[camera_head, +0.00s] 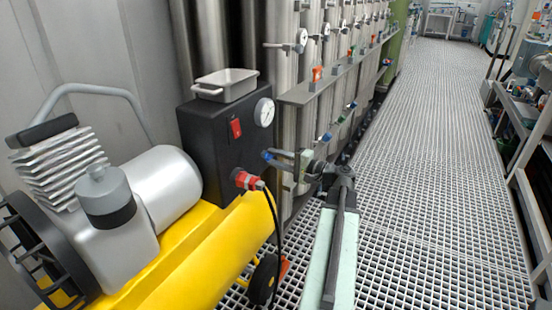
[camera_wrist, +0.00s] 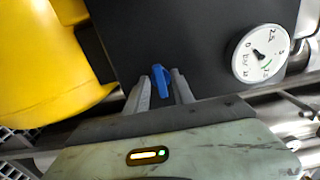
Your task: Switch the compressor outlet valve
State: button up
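The compressor outlet valve shows as a small blue lever (camera_wrist: 160,80) on the front of the black compressor box (camera_wrist: 195,35) in the wrist view. It also shows as a blue tip (camera_head: 267,155) in the head view, low on the box's right side. My gripper (camera_wrist: 161,84) has one finger on each side of the blue lever, and narrow gaps seem to show beside it. The fingers look open around the lever; contact is not visible. In the head view my gripper (camera_head: 276,158) reaches in from the right, and the valve body is mostly hidden.
The box (camera_head: 215,130) carries a pressure gauge (camera_head: 264,112), a red switch (camera_head: 236,128) and a red hose coupling (camera_head: 246,180) with a black hose. A yellow tank (camera_head: 190,265) lies below. Steel vessels (camera_head: 283,80) stand behind my gripper. The grating floor (camera_head: 420,180) to the right is clear.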

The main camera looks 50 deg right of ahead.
jog(key=v, duration=0.8)
jog(key=shift+w, duration=0.1)
dwell(0.4)
